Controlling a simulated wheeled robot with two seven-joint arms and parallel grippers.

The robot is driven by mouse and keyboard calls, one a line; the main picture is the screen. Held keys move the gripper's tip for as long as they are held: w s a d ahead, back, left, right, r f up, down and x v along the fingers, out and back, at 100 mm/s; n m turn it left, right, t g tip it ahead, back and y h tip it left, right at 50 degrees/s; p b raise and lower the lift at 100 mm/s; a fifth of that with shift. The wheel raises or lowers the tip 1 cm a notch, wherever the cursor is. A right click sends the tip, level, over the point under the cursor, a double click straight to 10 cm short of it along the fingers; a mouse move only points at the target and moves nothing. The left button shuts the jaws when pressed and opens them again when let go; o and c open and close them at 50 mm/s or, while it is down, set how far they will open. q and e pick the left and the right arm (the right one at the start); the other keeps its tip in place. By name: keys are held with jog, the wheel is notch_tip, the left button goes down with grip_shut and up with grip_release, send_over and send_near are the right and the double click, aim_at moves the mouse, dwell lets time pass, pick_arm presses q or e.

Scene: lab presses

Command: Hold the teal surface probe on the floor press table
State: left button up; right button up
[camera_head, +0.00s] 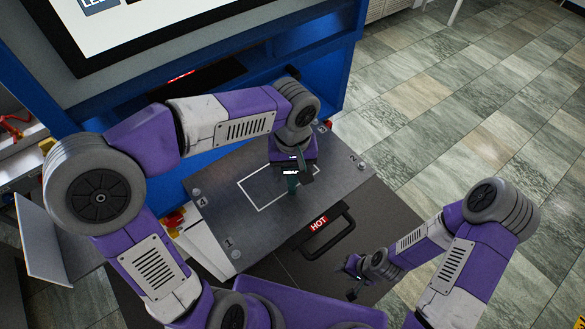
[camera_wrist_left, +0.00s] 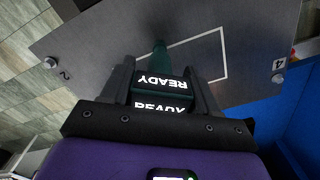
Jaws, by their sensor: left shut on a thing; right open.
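The teal surface probe (camera_head: 292,184) is upright in my left gripper (camera_head: 293,168), over the grey metal press table (camera_head: 225,195). Its lower end is near the right side of the white outlined rectangle (camera_head: 252,196); I cannot tell whether it touches the plate. In the left wrist view, my left gripper (camera_wrist_left: 160,85) is shut around the probe's dark body, whose label reads "READY". The teal shaft (camera_wrist_left: 159,55) points to the plate (camera_wrist_left: 110,40). My right gripper (camera_head: 359,277) is open and empty, off the table's front right.
A black handle (camera_head: 330,235) with a red "HOT" label lies in front of the plate. Numbered corner bolts stick up from the plate. The blue press frame (camera_head: 335,85) and a screen (camera_head: 130,25) stand behind.

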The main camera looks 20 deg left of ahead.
pick_arm(q)
jog(key=shift+r, duration=0.1)
dwell(0.4)
notch_tip(320, 180, up, 7)
jog(key=p, duration=0.5)
jog(key=shift+p, duration=0.3)
jog(key=shift+s, duration=0.1)
dwell(0.4)
